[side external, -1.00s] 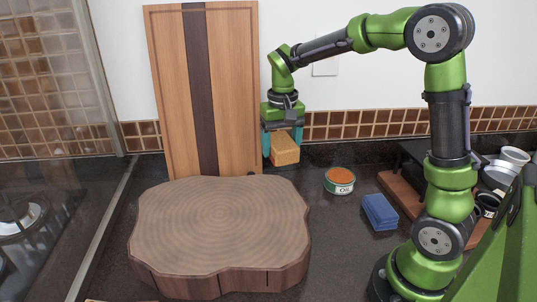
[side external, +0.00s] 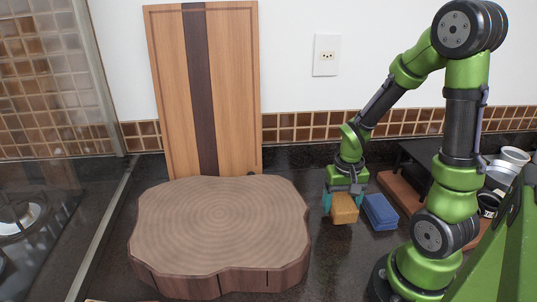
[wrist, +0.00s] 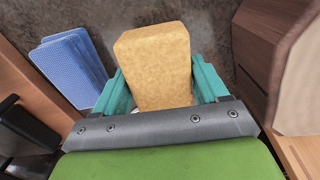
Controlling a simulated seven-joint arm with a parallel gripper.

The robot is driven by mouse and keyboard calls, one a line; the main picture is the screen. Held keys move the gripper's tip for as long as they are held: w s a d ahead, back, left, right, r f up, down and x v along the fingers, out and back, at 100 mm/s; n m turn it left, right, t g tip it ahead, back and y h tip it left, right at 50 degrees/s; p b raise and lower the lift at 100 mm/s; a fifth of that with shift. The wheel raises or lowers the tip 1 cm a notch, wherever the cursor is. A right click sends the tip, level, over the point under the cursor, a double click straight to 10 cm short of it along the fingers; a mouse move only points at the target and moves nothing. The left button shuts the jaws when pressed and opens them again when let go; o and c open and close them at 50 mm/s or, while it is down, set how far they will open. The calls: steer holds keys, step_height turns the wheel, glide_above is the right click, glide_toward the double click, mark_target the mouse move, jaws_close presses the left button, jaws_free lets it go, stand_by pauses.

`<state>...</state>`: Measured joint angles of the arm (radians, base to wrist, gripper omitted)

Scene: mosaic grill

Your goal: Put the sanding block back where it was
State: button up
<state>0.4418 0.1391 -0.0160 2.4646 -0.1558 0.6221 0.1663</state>
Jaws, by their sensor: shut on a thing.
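The sanding block (side external: 344,208) is a yellow-brown block. My gripper (side external: 341,199) is shut on it, with its teal fingers on either side. The block is held left of the blue folded pads (side external: 380,212) and right of the wooden slab. Whether its underside touches the counter cannot be told. In the wrist view the block (wrist: 154,65) sits between the fingers of my gripper (wrist: 158,82), its top end towards the upper edge, with the blue pads (wrist: 68,68) to its left. The round oil tin is hidden behind my gripper and the block in the side view.
A thick wooden slab (side external: 220,225) fills the middle of the dark counter (side external: 300,160). A striped cutting board (side external: 230,90) leans on the wall behind. A wooden tray (side external: 400,193) and white cups (side external: 512,158) are at the right. A stove is at the left.

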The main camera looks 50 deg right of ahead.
mark_target(341, 200)
steer(key=shift+f, duration=1.3)
steer(key=shift+f, duration=0.15)
steer(key=o, duration=1.3)
steer(key=shift+c, duration=0.2)
step_height(341, 200, up, 12)
steer(key=shift+f, duration=0.1)
steer(key=shift+w+a+r, duration=0.1)
steer(key=shift+r, duration=0.2)
steer(key=a+r+n+t+y, duration=0.2)
steer(key=a+r+n+t, duration=0.3)
steer(key=a+r, duration=0.6)
steer(key=a+t, duration=0.2)
steer(key=a, duration=0.1)
steer(key=shift+w+a+r, duration=0.15)
steer(key=shift+w, duration=0.2)
